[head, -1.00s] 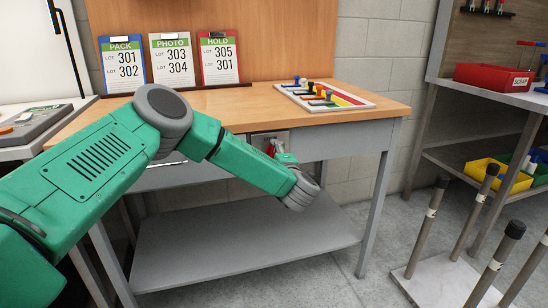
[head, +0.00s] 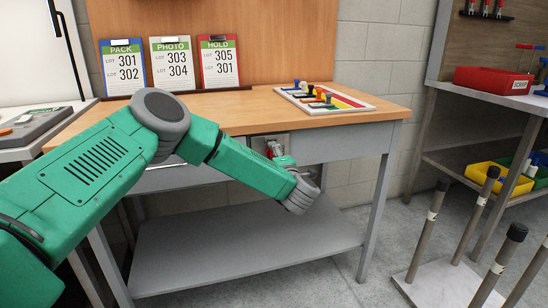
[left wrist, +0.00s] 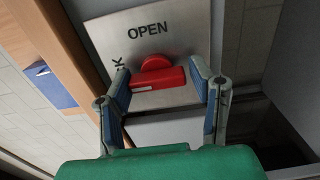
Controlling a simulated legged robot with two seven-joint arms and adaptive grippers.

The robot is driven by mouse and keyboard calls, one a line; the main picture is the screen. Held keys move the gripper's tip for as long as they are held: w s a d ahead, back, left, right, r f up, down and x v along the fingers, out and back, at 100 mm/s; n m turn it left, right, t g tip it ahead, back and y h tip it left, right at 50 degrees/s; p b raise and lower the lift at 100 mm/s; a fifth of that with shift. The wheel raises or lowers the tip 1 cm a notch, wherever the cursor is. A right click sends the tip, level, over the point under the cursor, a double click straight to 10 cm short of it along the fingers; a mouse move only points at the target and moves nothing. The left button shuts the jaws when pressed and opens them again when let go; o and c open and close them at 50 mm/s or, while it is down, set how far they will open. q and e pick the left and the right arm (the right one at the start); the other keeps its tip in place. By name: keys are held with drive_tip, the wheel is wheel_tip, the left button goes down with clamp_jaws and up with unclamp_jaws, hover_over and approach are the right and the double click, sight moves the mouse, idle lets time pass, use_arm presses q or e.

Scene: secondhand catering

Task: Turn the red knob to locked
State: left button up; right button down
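The red knob (left wrist: 158,75) sits on a metal plate (left wrist: 184,40) on the bench front. In the left wrist view its bar lies crosswise, with a white line at its left end. "OPEN" reads above the knob; partly hidden letters ending in K stand at the left. My left gripper (left wrist: 160,78) has its fingers apart, one at each end of the bar; I cannot tell whether they touch it. In the head view my left gripper (head: 281,157) is at the plate and partly covers the knob (head: 273,148). My right gripper is not in view.
The bench top (head: 200,105) holds a board with coloured strips (head: 325,97) and several small handles. Three lot cards (head: 170,65) stand behind. A lower shelf (head: 245,240) lies below the arm. Upright posts on a base (head: 450,285) stand right; a red scrap bin (head: 493,79) is beyond.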

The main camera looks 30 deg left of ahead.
use_arm(q)
drive_tip(key=shift+o, duration=1)
drive_tip(key=shift+f, duration=0.2)
drive_tip(key=shift+r, duration=0.1)
drive_tip(key=v, duration=1.2)
drive_tip(key=shift+a, duration=0.1)
